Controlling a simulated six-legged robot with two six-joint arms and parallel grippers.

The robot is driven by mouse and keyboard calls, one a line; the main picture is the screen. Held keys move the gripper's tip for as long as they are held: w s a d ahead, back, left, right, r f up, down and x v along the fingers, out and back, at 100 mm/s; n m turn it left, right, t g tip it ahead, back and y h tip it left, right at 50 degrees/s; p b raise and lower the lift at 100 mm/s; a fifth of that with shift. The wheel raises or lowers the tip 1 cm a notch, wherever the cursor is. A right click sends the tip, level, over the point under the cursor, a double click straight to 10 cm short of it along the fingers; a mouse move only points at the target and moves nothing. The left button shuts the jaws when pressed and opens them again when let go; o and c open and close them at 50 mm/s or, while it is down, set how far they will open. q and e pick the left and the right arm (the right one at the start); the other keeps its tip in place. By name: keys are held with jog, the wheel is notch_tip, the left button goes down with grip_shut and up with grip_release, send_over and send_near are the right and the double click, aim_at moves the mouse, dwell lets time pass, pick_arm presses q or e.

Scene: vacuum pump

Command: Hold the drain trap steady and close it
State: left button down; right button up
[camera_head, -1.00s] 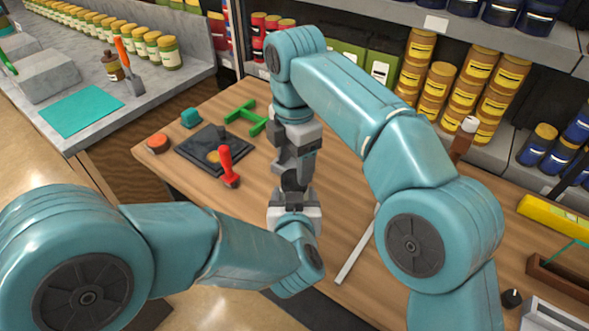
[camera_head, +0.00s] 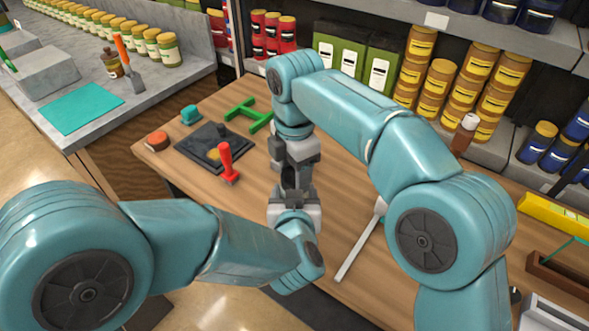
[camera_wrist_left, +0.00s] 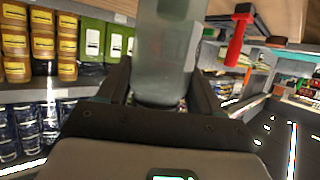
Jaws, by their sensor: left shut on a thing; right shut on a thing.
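The drain trap is a grey-green, slightly see-through cylinder (camera_wrist_left: 165,45) in the left wrist view. My left gripper (camera_wrist_left: 160,85) is shut around its near end, one dark finger on each side. In the head view my left gripper (camera_head: 292,200) points away from me over the table. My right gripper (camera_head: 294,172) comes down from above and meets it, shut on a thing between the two. In the head view the jaws hide most of the trap, so I cannot tell how far it is closed. The right gripper's hold is not clear in the left wrist view.
The wooden table (camera_head: 335,205) carries a dark plate (camera_head: 205,152), a red-handled tool (camera_head: 227,163), a green frame (camera_head: 249,115), a teal block (camera_head: 190,115) and a red-brown disc (camera_head: 157,141). A pale bar (camera_head: 358,247) lies right of the grippers. Shelves of jars stand behind.

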jog(key=m, duration=0.2)
jog(key=shift+m, duration=0.4)
jog(key=m, duration=1)
jog(key=shift+m, duration=1.5)
jog(key=m, duration=0.7)
jog(key=shift+m, duration=0.4)
jog(key=m, duration=0.7)
jog(key=shift+f, duration=0.1)
jog(key=o, duration=1.3)
jog(key=shift+c, duration=0.2)
